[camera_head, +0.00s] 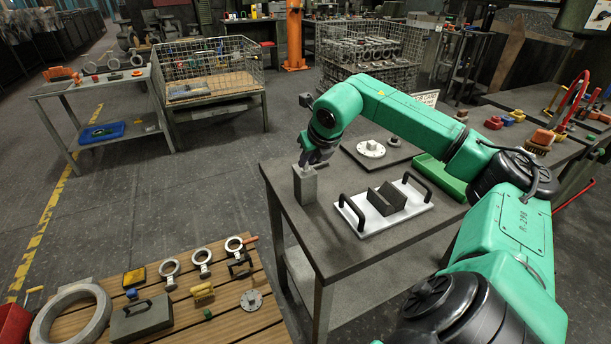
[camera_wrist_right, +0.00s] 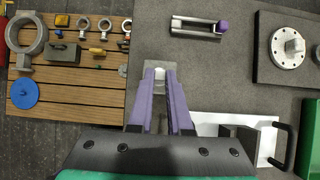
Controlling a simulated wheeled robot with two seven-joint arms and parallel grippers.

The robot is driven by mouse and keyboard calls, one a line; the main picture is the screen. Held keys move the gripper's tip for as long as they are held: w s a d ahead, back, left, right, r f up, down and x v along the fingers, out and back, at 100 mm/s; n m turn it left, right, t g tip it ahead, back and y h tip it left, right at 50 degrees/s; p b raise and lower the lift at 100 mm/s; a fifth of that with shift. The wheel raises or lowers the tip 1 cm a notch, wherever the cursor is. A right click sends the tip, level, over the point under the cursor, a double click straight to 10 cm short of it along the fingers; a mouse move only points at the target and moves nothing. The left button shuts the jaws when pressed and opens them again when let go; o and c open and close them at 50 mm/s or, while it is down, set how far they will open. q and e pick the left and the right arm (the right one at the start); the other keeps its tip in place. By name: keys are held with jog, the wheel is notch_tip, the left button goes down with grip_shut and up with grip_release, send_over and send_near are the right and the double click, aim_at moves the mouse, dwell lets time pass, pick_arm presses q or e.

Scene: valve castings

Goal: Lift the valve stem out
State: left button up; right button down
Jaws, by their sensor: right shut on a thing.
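My right gripper (camera_head: 306,161) comes down over a grey upright block (camera_head: 305,185) near the left edge of the grey table. In the right wrist view, its purple-grey fingers (camera_wrist_right: 160,78) are shut on the pale round top of the valve stem (camera_wrist_right: 160,72). The grey block (camera_wrist_right: 150,73) shows around and below the fingertips there. The lower part of the stem is hidden, so I cannot tell how deep it sits in the block. My left gripper is not in view.
A white plate with black handles (camera_head: 349,211) lies right of the block. A flanged disc (camera_head: 371,148) sits on a dark plate behind. A slotted grey fixture with a purple knob (camera_wrist_right: 200,27) lies on the table. A slatted wooden bench (camera_head: 228,322) with several parts stands lower left.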

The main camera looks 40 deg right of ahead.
aim_at(308, 172)
dwell(0.6)
notch_tip(308, 172, up, 20)
jog(key=p, duration=0.8)
